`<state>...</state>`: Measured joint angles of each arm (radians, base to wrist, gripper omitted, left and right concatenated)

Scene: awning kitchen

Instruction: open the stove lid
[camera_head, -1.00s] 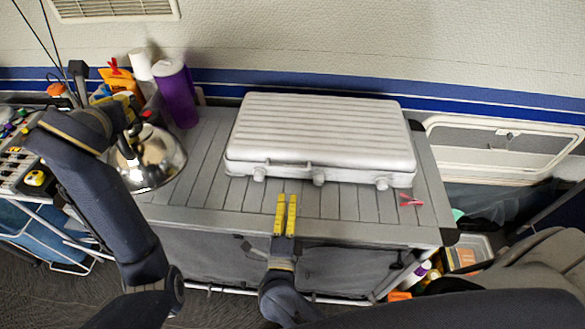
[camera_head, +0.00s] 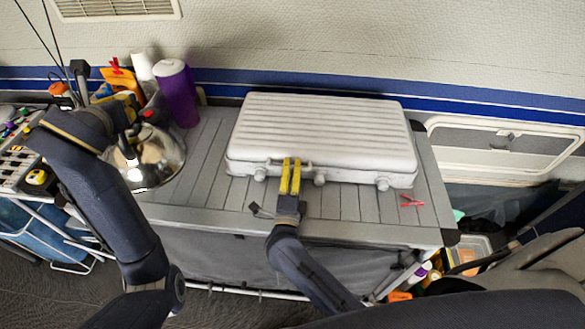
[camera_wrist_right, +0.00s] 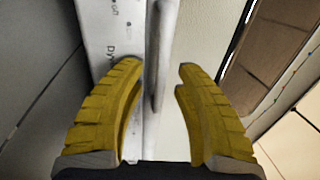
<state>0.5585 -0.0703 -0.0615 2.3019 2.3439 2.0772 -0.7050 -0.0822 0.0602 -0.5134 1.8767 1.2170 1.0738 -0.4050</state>
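The stove is a closed, silver, ribbed case (camera_head: 322,130) on the grey slatted table. Its lid is down, with a handle (camera_head: 275,164) and latches along the front edge. My right gripper (camera_head: 291,162) is at that front edge, by the handle, left of the middle. In the right wrist view its yellow fingers (camera_wrist_right: 160,85) are apart, with a long grey bar (camera_wrist_right: 158,50), apparently the handle or lid edge, between them. I cannot tell whether either finger touches it. My left arm stands at the left near the kettle; its fingers cannot be made out clearly.
A shiny kettle (camera_head: 146,160) and a purple cylinder (camera_head: 177,93) stand left of the stove.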

